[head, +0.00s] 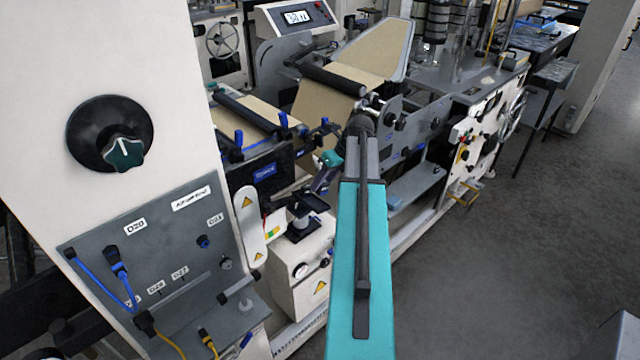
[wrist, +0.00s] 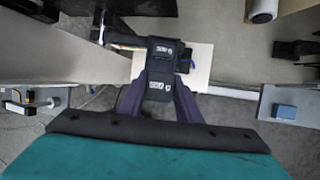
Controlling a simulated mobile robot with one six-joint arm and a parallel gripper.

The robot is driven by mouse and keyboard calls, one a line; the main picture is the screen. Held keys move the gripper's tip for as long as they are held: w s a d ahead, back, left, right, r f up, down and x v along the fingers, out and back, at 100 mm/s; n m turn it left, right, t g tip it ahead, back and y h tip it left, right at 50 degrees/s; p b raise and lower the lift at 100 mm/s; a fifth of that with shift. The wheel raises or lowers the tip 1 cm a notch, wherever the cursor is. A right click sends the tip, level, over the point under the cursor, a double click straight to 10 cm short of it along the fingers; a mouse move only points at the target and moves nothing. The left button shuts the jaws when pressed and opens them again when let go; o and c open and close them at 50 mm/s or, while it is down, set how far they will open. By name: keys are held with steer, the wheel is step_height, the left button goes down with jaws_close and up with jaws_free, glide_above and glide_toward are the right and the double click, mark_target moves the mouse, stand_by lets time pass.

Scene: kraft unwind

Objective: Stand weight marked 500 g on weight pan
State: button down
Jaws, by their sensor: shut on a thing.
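My gripper (wrist: 158,98) is shut on a dark block in the wrist view, the weight (wrist: 159,86). It carries a pale printed label, too small to read surely. The block lies between the two dark fingertips. Just beyond it, a second dark piece (wrist: 164,49) with a similar label overlaps or adjoins it; I cannot tell whether they touch. In the head view the dark, flat weight pan (head: 310,201) stands on a short post above a pale cabinet. My gripper is close above it there, and the held weight is hard to make out.
The pale cabinet (head: 302,262) with a gauge and warning sign supports the pan. A grey panel (head: 165,260) with blue and yellow cables stands at left. Paper web and rollers (head: 335,78) rise behind. Open floor (head: 500,270) lies right.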

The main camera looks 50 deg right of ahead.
steer(key=shift+a+f+b, duration=0.25)
steer(key=shift+f+b, duration=0.45)
steer(key=shift+f, duration=0.2)
steer(key=shift+a+f, duration=0.2)
steer(key=shift+f, duration=0.55)
steer(key=shift+a+f, duration=0.2)
steer(key=shift+f, duration=0.5)
steer(key=c, duration=1.2)
jaws_free()
steer(key=shift+f, duration=0.1)
steer(key=b+v, duration=0.2)
steer(key=v, duration=1.2)
steer(key=shift+b, duration=0.4)
steer(key=shift+a, duration=0.1)
